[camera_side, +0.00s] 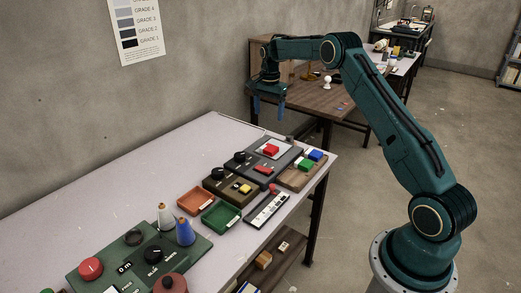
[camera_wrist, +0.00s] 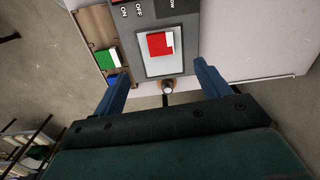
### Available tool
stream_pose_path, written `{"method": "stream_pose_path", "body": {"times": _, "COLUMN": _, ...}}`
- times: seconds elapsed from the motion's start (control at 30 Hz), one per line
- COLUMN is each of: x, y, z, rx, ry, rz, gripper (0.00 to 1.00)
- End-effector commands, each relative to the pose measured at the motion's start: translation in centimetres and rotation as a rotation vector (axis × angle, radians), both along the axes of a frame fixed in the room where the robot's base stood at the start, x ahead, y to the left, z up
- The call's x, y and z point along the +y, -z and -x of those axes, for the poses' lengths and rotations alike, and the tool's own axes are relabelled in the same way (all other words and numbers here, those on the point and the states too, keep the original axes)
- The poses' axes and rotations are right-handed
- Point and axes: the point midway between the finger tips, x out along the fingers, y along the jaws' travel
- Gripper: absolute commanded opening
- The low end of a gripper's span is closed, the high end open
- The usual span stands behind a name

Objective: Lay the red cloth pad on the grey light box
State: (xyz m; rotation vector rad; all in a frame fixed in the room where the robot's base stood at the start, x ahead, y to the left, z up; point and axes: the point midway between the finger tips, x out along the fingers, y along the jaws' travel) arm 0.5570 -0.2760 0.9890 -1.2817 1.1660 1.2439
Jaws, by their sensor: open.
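The red cloth pad (camera_side: 271,150) lies on the pale panel of the grey light box (camera_side: 258,162) at the far end of the bench. In the wrist view the red pad (camera_wrist: 158,44), with a white strip along one side, rests inside the panel of the light box (camera_wrist: 181,8), apart from its dark border. My gripper (camera_side: 268,106) is raised well above the bench. Its blue fingers are spread and empty in the wrist view (camera_wrist: 160,72), with the pad beyond and between them.
A wooden tray (camera_side: 293,183) beside the light box holds green (camera_side: 306,165) and blue (camera_side: 316,155) pads. Orange (camera_side: 194,201) and green (camera_side: 221,217) trays, a dark control box (camera_side: 222,185) and thread cones (camera_side: 184,232) stand nearer. The bench's left side is clear.

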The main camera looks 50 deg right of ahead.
Motion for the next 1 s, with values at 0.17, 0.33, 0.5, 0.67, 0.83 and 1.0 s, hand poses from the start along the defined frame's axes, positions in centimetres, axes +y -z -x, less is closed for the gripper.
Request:
{"method": "stream_pose_path", "body": {"times": 0.17, "x": 2.9, "y": -4.4, "z": 0.9, "rx": -0.034, "ry": -0.113, "rz": 0.02, "gripper": 0.75}}
{"method": "stream_pose_path", "body": {"times": 0.33, "x": 6.1, "y": -8.5, "z": 2.5, "rx": -0.068, "ry": -0.238, "rz": 0.042, "gripper": 0.75}}
{"method": "stream_pose_path", "body": {"times": 0.5, "x": 9.2, "y": -12.1, "z": 4.8, "rx": -0.1, "ry": -0.363, "rz": 0.065, "gripper": 0.75}}
{"method": "stream_pose_path", "body": {"times": 0.67, "x": 12.1, "y": -15.0, "z": 7.4, "rx": -0.13, "ry": -0.482, "rz": 0.089, "gripper": 0.75}}
{"method": "stream_pose_path", "body": {"times": 0.83, "x": 15.1, "y": -17.4, "z": 10.7, "rx": -0.162, "ry": -0.605, "rz": 0.116, "gripper": 0.75}}
{"method": "stream_pose_path", "body": {"times": 1.0, "x": 17.8, "y": -19.2, "z": 14.3, "rx": -0.193, "ry": -0.729, "rz": 0.145, "gripper": 0.75}}
